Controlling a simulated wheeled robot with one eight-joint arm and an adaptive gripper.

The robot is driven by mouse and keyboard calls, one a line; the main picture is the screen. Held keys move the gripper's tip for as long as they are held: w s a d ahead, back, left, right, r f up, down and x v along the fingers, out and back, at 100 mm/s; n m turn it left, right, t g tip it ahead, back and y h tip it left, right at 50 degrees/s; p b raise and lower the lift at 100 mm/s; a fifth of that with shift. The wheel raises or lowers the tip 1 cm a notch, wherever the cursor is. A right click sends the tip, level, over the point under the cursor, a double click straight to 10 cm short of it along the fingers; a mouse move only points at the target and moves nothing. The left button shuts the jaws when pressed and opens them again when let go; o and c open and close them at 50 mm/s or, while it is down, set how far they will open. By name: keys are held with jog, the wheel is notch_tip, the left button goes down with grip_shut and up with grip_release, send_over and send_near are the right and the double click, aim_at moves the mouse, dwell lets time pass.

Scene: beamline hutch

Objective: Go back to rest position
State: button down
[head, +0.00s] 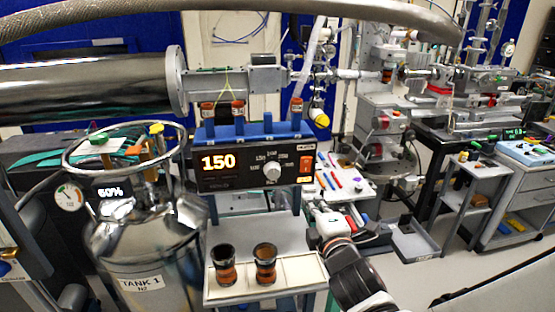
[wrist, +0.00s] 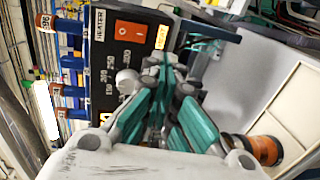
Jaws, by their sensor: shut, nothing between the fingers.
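My gripper (wrist: 165,68) shows in the wrist view with its teal-padded fingers drawn together and nothing between them. In that view its tips are in front of the heater box (wrist: 118,60), near the knob; I cannot tell whether they touch it. In the head view my arm comes in from the bottom, right of the white shelf, and the fingers are hard to make out. The heater (head: 250,184) reads 150, with its red switch at the right.
Two open amber vials (head: 224,266) (head: 265,264) stand on the white shelf (head: 290,272). Capped vials (head: 238,109) sit in the blue block (head: 255,130) on the heater. A steel tank (head: 140,250) stands at left. Carts and bench equipment stand at right, with open floor between.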

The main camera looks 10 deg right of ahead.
jog(key=s, duration=0.4)
jog(key=shift+a, duration=0.2)
jog(key=s+d+f+m+g, duration=0.1)
jog(key=s+m+g, duration=0.8)
jog(key=m, duration=0.8)
jog(key=s, duration=0.3)
jog(key=shift+s+d+f+m+g, duration=0.3)
jog(key=shift+d+m, duration=0.1)
